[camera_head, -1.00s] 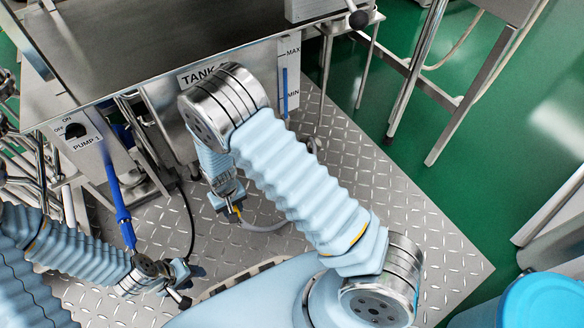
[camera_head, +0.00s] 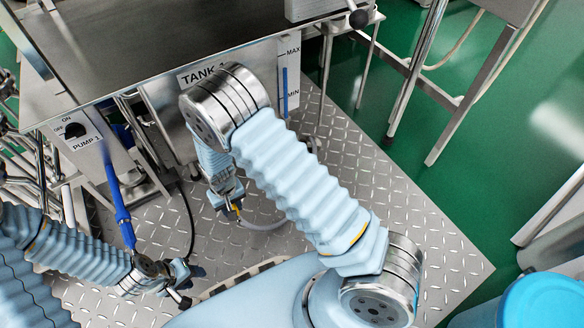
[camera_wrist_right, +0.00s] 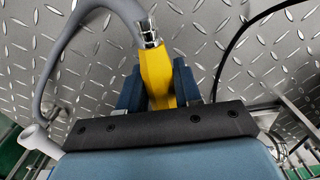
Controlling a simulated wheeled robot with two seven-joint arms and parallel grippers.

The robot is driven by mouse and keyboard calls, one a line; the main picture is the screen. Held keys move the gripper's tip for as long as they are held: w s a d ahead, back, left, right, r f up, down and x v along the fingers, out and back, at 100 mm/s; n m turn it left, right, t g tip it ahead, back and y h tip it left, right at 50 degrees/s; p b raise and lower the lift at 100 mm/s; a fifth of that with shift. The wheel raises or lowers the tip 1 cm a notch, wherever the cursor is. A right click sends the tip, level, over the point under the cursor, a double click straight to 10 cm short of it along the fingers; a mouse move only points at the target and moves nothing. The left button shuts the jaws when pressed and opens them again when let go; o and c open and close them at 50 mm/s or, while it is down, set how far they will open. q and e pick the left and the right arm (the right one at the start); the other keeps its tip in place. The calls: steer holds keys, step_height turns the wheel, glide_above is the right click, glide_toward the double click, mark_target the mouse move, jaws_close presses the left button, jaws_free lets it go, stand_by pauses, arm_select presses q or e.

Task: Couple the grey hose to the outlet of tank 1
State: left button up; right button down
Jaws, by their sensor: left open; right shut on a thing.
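In the right wrist view, the grey hose (camera_wrist_right: 52,75) loops across the top left and ends in a metal fitting with a yellow body (camera_wrist_right: 157,75). My right gripper (camera_wrist_right: 158,90) is shut on that yellow body. In the head view, my right gripper (camera_head: 233,203) is low in front of tank 1 (camera_head: 235,65), mostly behind my forearm, with a short piece of the hose (camera_head: 262,227) beside it. My left gripper (camera_head: 183,290) is open at the lower left, apart from tank 1. I cannot make out the tank's outlet; my right arm covers much of that area.
A dark cable (camera_head: 190,215) hangs nearby. The metal tread plate (camera_head: 370,210) is clear to the right. A steel-legged stand (camera_head: 440,90) is at the upper right.

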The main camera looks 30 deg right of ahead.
steer(key=shift+w, duration=0.35)
steer(key=c, duration=0.7)
jaws_free()
step_height(320, 180, up, 14)
steer(key=p, duration=0.2)
steer(key=shift+p, duration=0.4)
steer(key=shift+f, duration=0.15)
